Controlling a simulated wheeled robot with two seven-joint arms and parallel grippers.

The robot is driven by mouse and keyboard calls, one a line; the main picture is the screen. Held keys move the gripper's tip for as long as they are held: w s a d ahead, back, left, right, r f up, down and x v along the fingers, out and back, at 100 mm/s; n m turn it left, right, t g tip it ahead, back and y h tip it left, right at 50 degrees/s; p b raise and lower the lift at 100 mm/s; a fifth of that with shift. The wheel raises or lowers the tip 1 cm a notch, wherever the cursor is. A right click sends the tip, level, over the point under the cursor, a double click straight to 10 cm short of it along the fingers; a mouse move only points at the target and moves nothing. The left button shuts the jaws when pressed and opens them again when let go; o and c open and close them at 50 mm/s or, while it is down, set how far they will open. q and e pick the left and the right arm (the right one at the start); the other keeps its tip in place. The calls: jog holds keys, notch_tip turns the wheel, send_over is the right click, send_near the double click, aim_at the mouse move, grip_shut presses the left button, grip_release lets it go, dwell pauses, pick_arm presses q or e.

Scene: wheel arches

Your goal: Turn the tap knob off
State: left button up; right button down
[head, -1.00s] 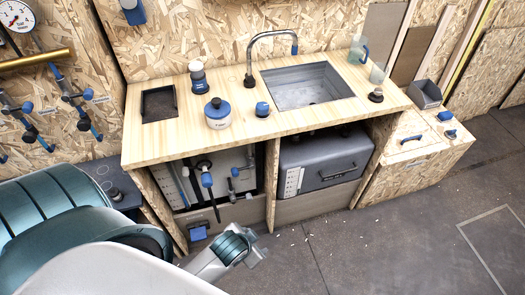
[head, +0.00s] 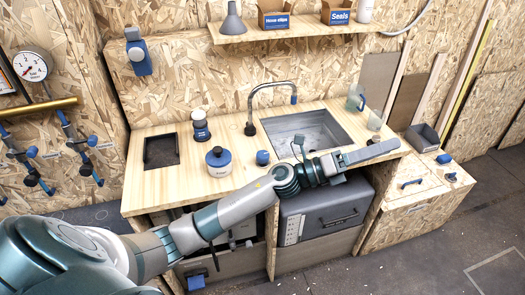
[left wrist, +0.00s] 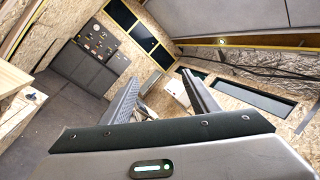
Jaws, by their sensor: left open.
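The tap (head: 262,98) is a curved grey spout with a blue tip, rising behind the sink (head: 310,126). A small blue knob-like piece (head: 262,157) stands on the counter left of the sink; I cannot tell if it is the tap knob. A dark round knob seen earlier right of the sink is now hidden behind my left gripper. My left gripper (head: 388,149) reaches across the sink's front, over the counter's right end. In the left wrist view its fingers (left wrist: 165,98) are apart with nothing between them. My right gripper is not in view.
A blue-lidded jar (head: 218,161) and a blue-and-white bottle (head: 201,126) stand on the counter (head: 160,197) left of the sink. A clear jug (head: 355,98) stands behind right. A shelf (head: 285,30) with boxes is above. A lower cabinet (head: 405,200) is at right.

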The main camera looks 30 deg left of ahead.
pick_arm(q)
notch_tip(320, 180, down, 5)
jog(key=w+m+g+y, duration=0.2)
jog(key=m+g, duration=0.8)
jog(key=m, duration=0.3)
jog(key=w+a+f+m+g+y, duration=0.25)
jog(key=a+f+y, duration=0.2)
jog(key=a, duration=0.45)
jog(key=a+r+y, duration=0.2)
jog(key=a+y, duration=0.1)
jog(key=a, duration=0.6)
jog(key=a+r+g+y, duration=0.1)
jog(key=a+y, duration=0.3)
jog(key=a, duration=0.4)
jog(key=a+r+y, duration=0.3)
jog(key=a, duration=0.6)
jog(key=shift+s+a+m+g, duration=0.2)
jog(key=shift+a+m+g, duration=0.1)
jog(key=shift+m+g, duration=0.05)
jog(key=shift+f, duration=0.1)
